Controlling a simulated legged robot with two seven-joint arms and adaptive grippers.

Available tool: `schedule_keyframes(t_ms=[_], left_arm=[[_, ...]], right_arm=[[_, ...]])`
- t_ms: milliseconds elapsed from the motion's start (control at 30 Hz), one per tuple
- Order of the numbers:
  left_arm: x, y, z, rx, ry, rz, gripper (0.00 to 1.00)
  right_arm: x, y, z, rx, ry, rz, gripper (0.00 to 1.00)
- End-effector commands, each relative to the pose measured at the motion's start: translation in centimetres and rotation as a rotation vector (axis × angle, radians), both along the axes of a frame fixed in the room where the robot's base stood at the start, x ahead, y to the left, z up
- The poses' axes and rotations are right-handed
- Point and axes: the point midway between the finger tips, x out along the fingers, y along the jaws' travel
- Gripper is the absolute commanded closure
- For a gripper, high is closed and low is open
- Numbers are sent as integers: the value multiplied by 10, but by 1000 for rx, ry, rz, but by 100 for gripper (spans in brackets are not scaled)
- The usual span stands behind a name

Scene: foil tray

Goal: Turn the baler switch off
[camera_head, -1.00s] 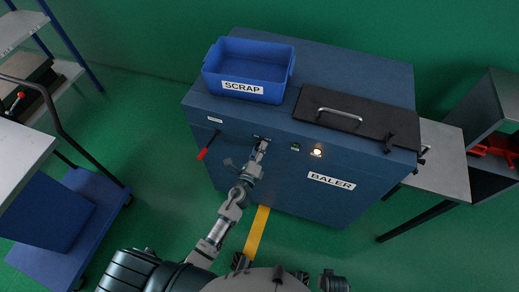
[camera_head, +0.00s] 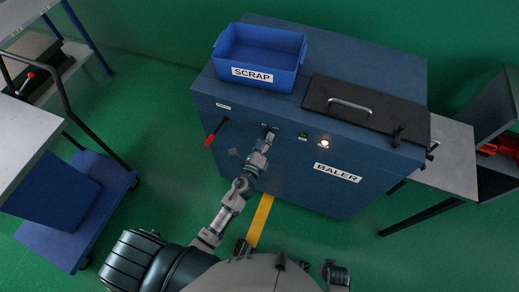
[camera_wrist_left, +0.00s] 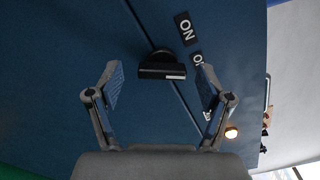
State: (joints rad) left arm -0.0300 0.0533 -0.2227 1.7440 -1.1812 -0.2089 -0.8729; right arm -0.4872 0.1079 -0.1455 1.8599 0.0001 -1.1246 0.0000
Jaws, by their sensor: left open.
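The baler (camera_head: 300,190) is a blue cabinet. Its black switch knob (camera_wrist_left: 162,69) shows in the left wrist view, its bar lying nearly level across that picture with a pale mark at its right end. An "ON" label (camera_wrist_left: 186,28) is above right of it; a second label (camera_wrist_left: 197,61) is partly hidden by a finger. My left gripper (camera_wrist_left: 160,82) is open and empty, its fingers on either side of the knob in that view; contact cannot be told. In the head view my left gripper (camera_head: 265,142) is at the baler's front, largely covering the switch. My right gripper is not visible.
A lamp (camera_head: 325,143) glows on the front, right of a small green-marked control (camera_head: 303,137). A red-handled lever (camera_head: 210,139) sticks out at left. A blue scrap bin (camera_head: 290,66) and a black lid (camera_head: 360,108) are on top. A blue cart (camera_head: 75,200) stands at left.

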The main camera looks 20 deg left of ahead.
Motion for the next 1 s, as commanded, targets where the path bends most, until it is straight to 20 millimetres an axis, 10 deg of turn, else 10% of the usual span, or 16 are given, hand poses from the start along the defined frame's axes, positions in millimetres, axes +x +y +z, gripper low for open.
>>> schedule_keyframes(t_ms=[500, 1000], left_arm=[[-99, 5, -1, -4, 2, 5, 21], [-106, 5, -1, 0, 3, 1, 21]], right_arm=[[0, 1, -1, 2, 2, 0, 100], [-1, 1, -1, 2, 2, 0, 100]])
